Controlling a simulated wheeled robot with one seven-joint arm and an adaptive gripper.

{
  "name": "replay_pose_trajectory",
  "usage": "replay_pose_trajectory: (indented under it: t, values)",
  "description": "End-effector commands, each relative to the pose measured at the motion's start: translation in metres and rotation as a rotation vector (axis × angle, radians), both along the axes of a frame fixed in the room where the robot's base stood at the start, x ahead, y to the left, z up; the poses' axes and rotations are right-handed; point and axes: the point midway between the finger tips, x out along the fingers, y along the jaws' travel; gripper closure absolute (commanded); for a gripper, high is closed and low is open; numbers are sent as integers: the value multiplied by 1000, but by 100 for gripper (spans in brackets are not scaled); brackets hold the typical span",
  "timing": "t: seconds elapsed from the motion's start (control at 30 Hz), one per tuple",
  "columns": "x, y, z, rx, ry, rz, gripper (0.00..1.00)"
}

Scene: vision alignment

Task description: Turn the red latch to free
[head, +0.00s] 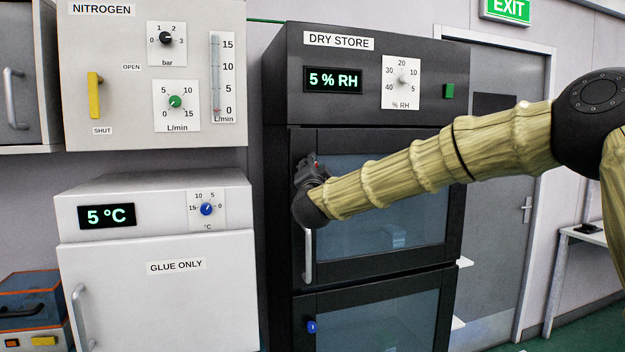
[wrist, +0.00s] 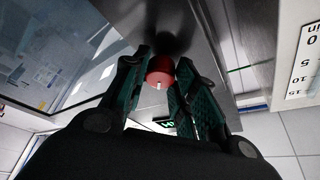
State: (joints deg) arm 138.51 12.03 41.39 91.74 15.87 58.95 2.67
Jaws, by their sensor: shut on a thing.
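The red latch (wrist: 160,72) is a round red knob with a small white mark at its lower edge, on the dark front of the dry store cabinet (head: 281,160). In the wrist view my gripper (wrist: 161,80) is shut on the latch, one finger at each side. In the head view my gripper (head: 311,170) is at the upper left of the upper glass door (head: 375,240), above its vertical handle (head: 308,257). My gripper and arm hide the latch there. Any lettering around the latch is not visible.
A blue latch (head: 312,327) is on the lower door. Left of the cabinet are a white nitrogen panel (head: 120,120) with a yellow lever (head: 94,95) and a white glue fridge (head: 160,300). A grey room door (head: 505,190) stands behind on the right.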

Motion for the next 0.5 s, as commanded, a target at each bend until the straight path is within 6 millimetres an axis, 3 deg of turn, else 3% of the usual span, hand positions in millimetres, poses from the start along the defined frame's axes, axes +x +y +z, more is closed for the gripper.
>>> replay_pose_trajectory:
  t: [0.5]
  values:
    - [0,0,2,464,149,-1,96]
